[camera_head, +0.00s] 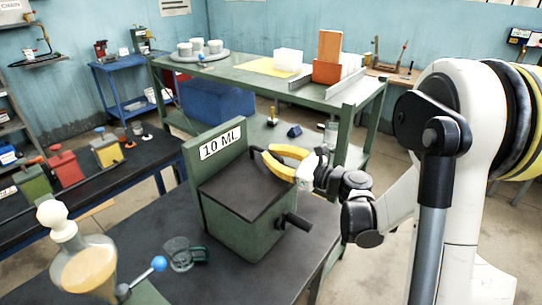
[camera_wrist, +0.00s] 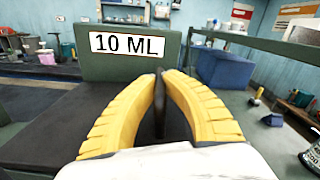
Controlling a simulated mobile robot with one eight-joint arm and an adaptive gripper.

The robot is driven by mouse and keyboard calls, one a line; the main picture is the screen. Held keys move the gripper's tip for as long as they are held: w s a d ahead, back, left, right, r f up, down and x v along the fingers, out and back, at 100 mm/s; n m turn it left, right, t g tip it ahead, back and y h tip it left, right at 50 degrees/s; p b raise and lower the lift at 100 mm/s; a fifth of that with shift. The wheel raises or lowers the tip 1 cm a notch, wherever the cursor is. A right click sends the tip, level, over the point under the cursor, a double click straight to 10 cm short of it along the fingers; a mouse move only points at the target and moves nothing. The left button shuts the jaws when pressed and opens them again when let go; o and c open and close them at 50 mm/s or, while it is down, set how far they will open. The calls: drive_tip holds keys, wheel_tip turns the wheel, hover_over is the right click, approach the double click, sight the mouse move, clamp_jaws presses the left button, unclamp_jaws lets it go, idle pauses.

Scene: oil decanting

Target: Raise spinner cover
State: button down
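The spinner is a green box (camera_head: 250,225) with a flat dark top (camera_head: 245,187). An upright green panel with a "10 ML" label stands at its back, and the label shows large in the wrist view (camera_wrist: 127,44). I cannot tell for certain which part is the cover. A dark crank handle (camera_head: 297,220) sticks out at the box's front right. My gripper (camera_head: 265,153) has yellow fingers above the top's right rear, beside the panel. In the wrist view their tips (camera_wrist: 162,74) nearly meet, with a thin dark bar (camera_wrist: 160,110) between them.
A glass decanter with yellow oil (camera_head: 88,268), a blue-knobbed lever (camera_head: 158,264) and a small glass (camera_head: 180,253) stand in front left. A green table (camera_head: 240,88) is behind. Red, green and yellow devices (camera_head: 65,164) line the left bench. The dark bench right of the box is clear.

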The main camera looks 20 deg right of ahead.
sight(261, 175)
drive_tip(key=s+a+r+n+p, duration=0.3)
drive_tip(key=a+r+n+p, duration=0.1)
drive_tip(key=r, duration=0.4)
drive_tip(key=shift+a+r+n, duration=0.15)
drive_tip(key=shift+a+n, duration=0.05)
drive_tip(key=shift+n, duration=0.1)
drive_tip(key=shift+s, duration=0.1)
drive_tip(key=c, duration=1.4)
unclamp_jaws()
drive_tip(key=shift+c, duration=0.2)
drive_tip(key=v, duration=1.2)
